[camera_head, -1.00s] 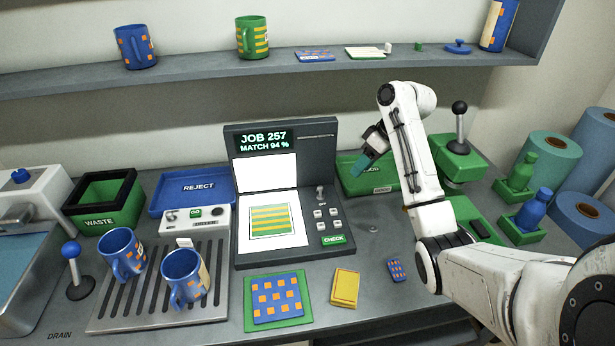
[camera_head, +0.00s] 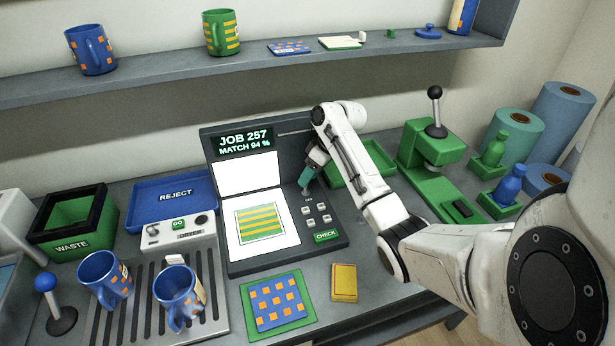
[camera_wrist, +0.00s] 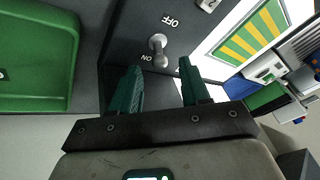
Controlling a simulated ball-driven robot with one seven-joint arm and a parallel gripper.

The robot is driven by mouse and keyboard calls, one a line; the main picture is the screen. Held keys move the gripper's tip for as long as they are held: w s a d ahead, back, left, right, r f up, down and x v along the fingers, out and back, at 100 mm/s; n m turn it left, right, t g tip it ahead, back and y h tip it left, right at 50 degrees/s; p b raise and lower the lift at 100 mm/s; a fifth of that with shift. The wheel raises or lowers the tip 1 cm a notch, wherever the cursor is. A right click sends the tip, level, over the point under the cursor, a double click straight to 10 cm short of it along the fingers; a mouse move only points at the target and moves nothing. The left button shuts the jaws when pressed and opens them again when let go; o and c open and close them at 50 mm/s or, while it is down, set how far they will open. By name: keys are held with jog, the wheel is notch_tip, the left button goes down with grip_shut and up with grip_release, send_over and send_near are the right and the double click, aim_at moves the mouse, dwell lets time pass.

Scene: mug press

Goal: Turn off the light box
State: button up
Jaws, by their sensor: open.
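The light box (camera_head: 335,221) is a dark case with a screen reading JOB 257, MATCH 94 %. Its two white panels (camera_head: 245,170) glow brightly, and a green and yellow striped sheet (camera_head: 261,222) lies on the lower one. In the wrist view, its metal toggle switch (camera_wrist: 158,45) stands between an OFF label and an ON label. My gripper (camera_wrist: 160,66) is open and empty, with its teal fingertips on either side of the space just short of the switch. In the head view my gripper (camera_head: 305,184) is over the right side of the box, partly covering the switch.
Square buttons and a green CHECK button (camera_head: 326,236) sit below the switch. A green tray (camera_head: 375,155) and green press (camera_head: 432,150) stand to the right. Two blue mugs (camera_head: 175,290) stand on the drain rack at left. A yellow pad (camera_head: 344,282) lies in front.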

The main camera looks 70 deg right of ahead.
jog(key=shift+x, duration=0.75)
jog(key=shift+c, duration=0.2)
grip_shut()
